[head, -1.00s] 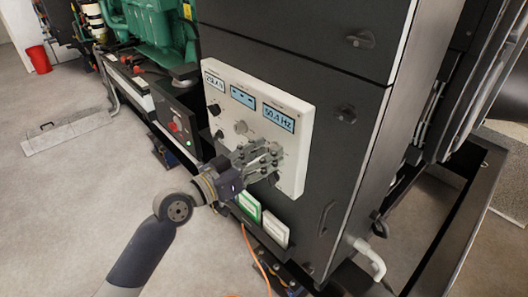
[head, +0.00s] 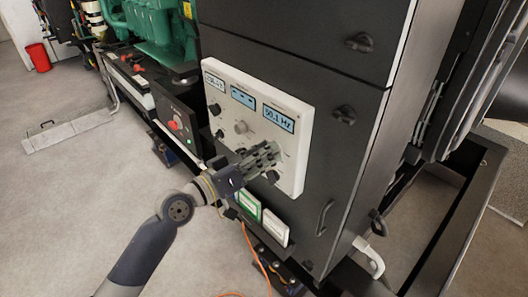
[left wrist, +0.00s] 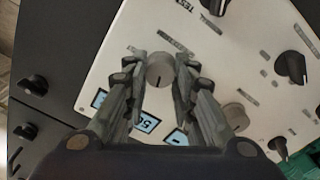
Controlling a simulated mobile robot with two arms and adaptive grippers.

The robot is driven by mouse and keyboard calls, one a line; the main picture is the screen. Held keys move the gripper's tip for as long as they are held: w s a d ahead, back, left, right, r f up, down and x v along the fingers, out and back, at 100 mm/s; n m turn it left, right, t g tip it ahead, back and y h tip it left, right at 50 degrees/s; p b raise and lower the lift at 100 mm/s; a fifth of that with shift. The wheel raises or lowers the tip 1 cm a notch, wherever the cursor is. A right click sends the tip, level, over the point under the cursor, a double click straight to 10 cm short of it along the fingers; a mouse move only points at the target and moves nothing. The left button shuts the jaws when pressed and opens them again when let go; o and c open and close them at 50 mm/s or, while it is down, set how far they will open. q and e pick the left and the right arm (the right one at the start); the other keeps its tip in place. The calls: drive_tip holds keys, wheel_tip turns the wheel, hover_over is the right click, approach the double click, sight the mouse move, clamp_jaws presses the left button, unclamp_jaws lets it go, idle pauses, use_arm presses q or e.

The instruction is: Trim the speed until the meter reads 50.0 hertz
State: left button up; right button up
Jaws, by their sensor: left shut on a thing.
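The frequency meter (head: 279,117) on the white control panel (head: 293,184) reads 50.1 Hz. Its display is partly covered by my fingers in the left wrist view. My left gripper (head: 272,154) is at the panel just below the meter. In the left wrist view the fingers of my left gripper (left wrist: 160,74) are on either side of a round grey knob (left wrist: 160,69) with a dark pointer line, and are shut on it. In the head view the fingers hide this knob. My right gripper is in neither view.
A second grey knob (head: 241,127) sits left of my gripper, with black knobs (head: 214,109) along the panel. Two more displays (head: 243,98) are in the panel's top row. A control box with a red button (head: 174,127) stands to the left. Open floor lies at lower left.

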use_arm(q)
drive_tip(key=shift+n, duration=0.4)
drive_tip(key=o, duration=1.1)
drive_tip(key=shift+c, duration=0.2)
drive_tip(key=v, duration=1.2)
